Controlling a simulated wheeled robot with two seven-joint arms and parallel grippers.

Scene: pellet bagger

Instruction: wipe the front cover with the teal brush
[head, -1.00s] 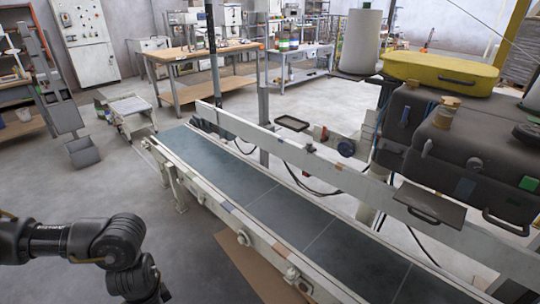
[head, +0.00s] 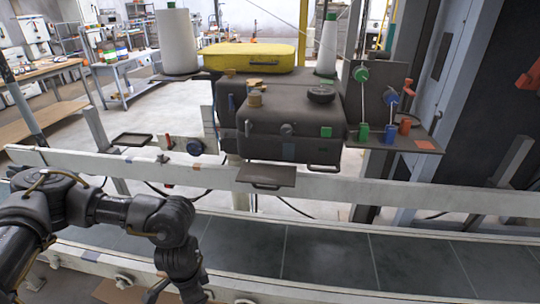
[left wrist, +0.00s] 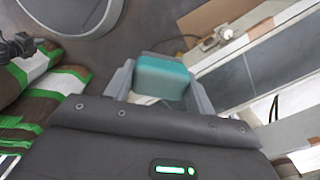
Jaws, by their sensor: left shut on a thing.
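My left gripper (left wrist: 160,82) is shut on the teal brush (left wrist: 163,77), whose block shows between the two grey fingers in the left wrist view. In the head view my left arm comes in from the left over the conveyor, and its hand runs off the bottom edge, so the brush is hidden there. The dark machine housing (head: 285,118) stands behind the conveyor, with a front face (head: 290,148) bearing a handle and a green tag; this seems to be the front cover. The brush is apart from it. My right gripper is not in view.
The conveyor belt (head: 330,258) runs across the front, with a pale rail (head: 400,192) behind it. A small dark plate (head: 266,176) juts out below the housing. A yellow case (head: 250,57) and white cones stand behind; a side shelf (head: 420,146) holds coloured parts.

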